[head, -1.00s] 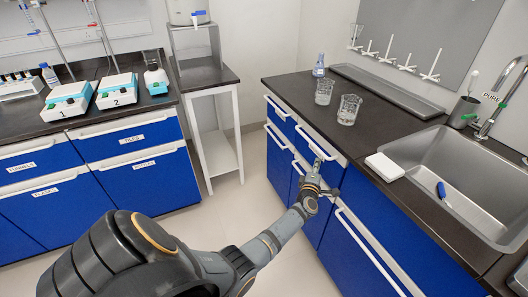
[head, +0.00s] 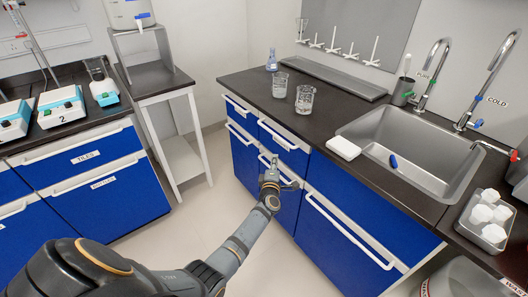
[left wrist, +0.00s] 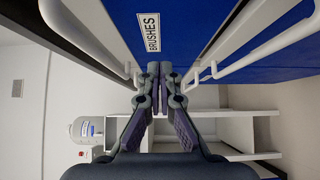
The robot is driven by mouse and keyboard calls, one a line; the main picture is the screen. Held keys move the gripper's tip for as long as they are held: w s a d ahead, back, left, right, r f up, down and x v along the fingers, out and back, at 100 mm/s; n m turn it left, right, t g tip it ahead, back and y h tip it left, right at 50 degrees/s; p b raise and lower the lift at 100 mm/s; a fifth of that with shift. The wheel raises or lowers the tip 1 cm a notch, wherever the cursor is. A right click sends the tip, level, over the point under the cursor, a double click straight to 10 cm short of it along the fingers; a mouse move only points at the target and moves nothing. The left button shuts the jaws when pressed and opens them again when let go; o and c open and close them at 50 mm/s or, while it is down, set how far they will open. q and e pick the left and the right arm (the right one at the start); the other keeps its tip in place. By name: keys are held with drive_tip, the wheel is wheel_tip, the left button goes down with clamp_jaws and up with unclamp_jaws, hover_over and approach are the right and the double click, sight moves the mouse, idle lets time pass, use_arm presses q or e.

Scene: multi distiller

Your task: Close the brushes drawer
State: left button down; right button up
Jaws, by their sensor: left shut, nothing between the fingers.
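The brushes drawer (head: 296,158) is a blue front with a white bar handle, in the upper row of the sink counter. Its "BRUSHES" label (left wrist: 150,33) is readable in the left wrist view, where the blue front fills the top. My left gripper (head: 268,163) is at the drawer front, below the handle, and hides part of it. In the left wrist view its fingertips (left wrist: 160,68) are together and empty, close to the front; contact cannot be told. The drawer looks about level with its neighbours; a small gap cannot be ruled out. My right gripper is out of view.
Another upper drawer (head: 240,109) is left of it, with blue cabinet fronts below. A large blue front (head: 345,235) is to the right. Beakers (head: 304,98) and a sink (head: 420,165) are on top. A white side stand (head: 182,150) is across a floor gap.

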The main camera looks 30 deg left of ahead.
use_arm(q)
drive_tip(key=p+v, duration=0.1)
drive_tip(key=v, duration=0.7)
drive_tip(key=shift+d+f, duration=0.2)
drive_tip(key=shift+d, duration=0.05)
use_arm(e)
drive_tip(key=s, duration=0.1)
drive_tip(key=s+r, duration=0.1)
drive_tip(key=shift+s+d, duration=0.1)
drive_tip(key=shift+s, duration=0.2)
use_arm(q)
drive_tip(key=shift+s, duration=0.1)
